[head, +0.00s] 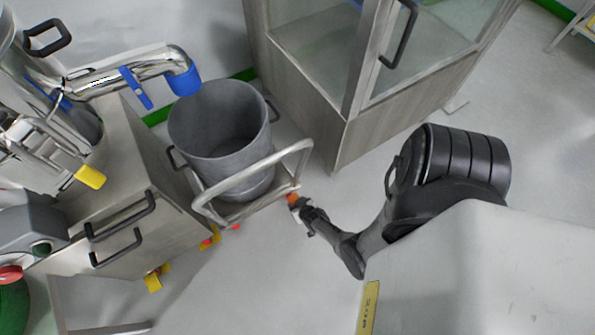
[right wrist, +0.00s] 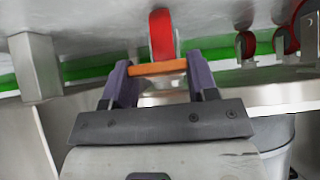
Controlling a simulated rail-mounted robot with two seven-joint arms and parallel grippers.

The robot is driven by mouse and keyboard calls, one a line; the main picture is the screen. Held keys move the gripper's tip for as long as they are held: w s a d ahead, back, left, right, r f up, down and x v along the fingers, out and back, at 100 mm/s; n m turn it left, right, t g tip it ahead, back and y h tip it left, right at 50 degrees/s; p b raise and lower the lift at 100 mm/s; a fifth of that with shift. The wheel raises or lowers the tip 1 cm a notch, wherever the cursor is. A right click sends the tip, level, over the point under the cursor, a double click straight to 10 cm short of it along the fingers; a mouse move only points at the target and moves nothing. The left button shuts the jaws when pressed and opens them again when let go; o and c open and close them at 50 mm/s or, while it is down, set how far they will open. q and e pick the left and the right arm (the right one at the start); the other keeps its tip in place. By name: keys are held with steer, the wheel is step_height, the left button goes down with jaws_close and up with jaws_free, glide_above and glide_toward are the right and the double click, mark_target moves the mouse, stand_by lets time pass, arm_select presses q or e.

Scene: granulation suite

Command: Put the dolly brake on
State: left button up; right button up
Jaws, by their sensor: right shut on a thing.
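The dolly (head: 240,211) is a low metal platform with a bent tube handle (head: 255,172), carrying a large grey bin (head: 222,140). An orange brake pedal (head: 293,198) sticks out at its near right corner. My right gripper (head: 296,203) is down at that corner. In the right wrist view the orange pedal (right wrist: 157,68) lies crosswise between the two fingers, and the right gripper (right wrist: 160,78) is shut on it. A red caster wheel (right wrist: 161,35) shows just behind the pedal. My left gripper is in neither view.
A glass-doored cabinet (head: 338,110) stands close behind the dolly on the right. A steel machine cabinet (head: 125,190) with black handles stands on the left, with a metal pipe (head: 130,75) above. Open floor (head: 260,280) lies in front of the dolly.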

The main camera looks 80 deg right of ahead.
steer(key=shift+f+t+h, duration=0.4)
steer(key=shift+t+h, duration=0.1)
steer(key=shift+t, duration=0.1)
steer(key=shift+f+t+h, duration=0.2)
steer(key=shift+t+h, duration=0.1)
steer(key=shift+s, duration=0.1)
stand_by(0.4)
steer(key=o, duration=0.9)
steer(key=shift+o, duration=0.2)
